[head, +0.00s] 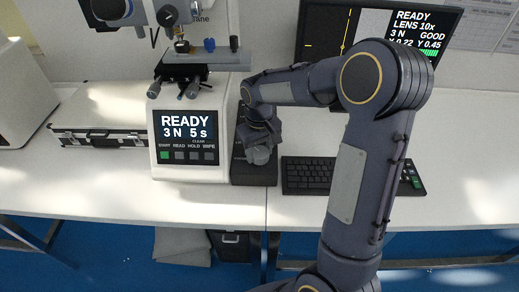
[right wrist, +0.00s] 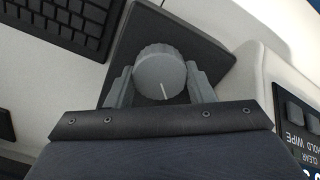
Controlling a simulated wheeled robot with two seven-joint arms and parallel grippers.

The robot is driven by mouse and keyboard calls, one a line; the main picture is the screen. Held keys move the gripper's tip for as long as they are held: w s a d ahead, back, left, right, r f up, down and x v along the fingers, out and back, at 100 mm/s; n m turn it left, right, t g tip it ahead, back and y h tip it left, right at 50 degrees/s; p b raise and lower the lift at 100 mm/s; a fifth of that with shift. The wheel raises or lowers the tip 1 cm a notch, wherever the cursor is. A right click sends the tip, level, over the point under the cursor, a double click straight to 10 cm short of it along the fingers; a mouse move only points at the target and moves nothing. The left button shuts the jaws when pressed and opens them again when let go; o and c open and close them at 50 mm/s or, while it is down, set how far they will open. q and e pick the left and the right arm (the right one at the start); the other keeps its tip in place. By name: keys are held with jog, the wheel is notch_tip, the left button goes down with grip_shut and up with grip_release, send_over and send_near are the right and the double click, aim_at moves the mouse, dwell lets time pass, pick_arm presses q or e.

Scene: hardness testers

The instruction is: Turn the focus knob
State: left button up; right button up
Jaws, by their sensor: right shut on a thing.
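The focus knob (right wrist: 160,72) is a grey ribbed round knob with a white pointer line, seen in the right wrist view. It sits on a dark control box (right wrist: 200,30), which also shows in the head view (head: 256,178) right of the tester. My right gripper (right wrist: 161,84) has one finger on each side of the knob and is shut on it. In the head view the right gripper (head: 259,152) is over the box and mostly hides the knob. My left gripper is not in view.
The hardness tester (head: 188,172), its screen reading READY 3 N 5 s, stands close left of the box. A keyboard (head: 307,176) lies to the right, below a monitor (head: 380,25). A silver case (head: 100,115) lies at the left. Bare table is at the front.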

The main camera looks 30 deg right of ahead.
aim_at(260, 151)
jog(key=o, duration=1)
jog(key=shift+r, duration=0.15)
notch_tip(260, 151, up, 8)
jog(key=shift+f, duration=0.25)
